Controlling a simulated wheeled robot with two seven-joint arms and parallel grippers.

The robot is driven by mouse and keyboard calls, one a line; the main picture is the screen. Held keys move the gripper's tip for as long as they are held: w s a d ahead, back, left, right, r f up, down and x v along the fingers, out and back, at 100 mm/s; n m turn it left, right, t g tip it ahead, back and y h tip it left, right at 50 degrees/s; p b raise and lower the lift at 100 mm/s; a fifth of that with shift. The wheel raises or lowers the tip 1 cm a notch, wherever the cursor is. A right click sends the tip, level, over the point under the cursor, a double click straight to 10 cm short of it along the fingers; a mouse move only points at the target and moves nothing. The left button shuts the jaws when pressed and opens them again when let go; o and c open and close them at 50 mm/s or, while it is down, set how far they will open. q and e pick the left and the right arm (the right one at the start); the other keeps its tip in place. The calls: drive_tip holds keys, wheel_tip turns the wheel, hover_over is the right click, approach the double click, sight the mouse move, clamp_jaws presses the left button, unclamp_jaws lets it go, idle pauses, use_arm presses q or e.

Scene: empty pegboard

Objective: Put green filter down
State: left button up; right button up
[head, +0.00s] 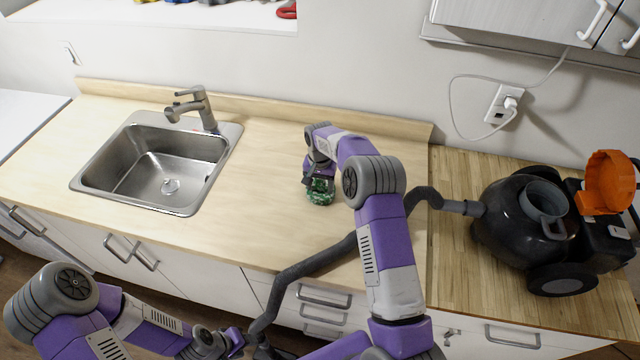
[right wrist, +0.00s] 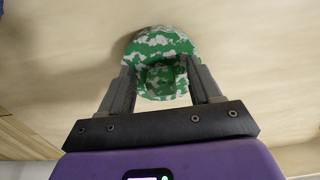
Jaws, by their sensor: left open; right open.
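The green filter (head: 320,196), mottled green and white, is on the light wooden counter right of the sink. It also shows in the right wrist view (right wrist: 162,50), between and just beyond the fingers. My right gripper (head: 318,182) is at the filter from above, and its fingers (right wrist: 165,85) are open on both sides of it. Whether a finger touches it I cannot tell. My left gripper (head: 236,343) is low at the front of the counter, beside a dark hose; its fingertips are hard to make out.
A metal sink (head: 140,165) with a faucet (head: 196,108) is on the left. A black vacuum cleaner (head: 500,215) with an open orange lid (head: 608,182) stands on the right counter. Its dark hose (head: 320,262) runs across the counter front under my right arm. The counter between sink and filter is clear.

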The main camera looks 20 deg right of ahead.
sight(320, 184)
drive_tip(key=shift+r, duration=0.1)
drive_tip(key=shift+r, duration=0.3)
wheel_tip(320, 184, up, 12)
drive_tip(key=shift+f, duration=0.2)
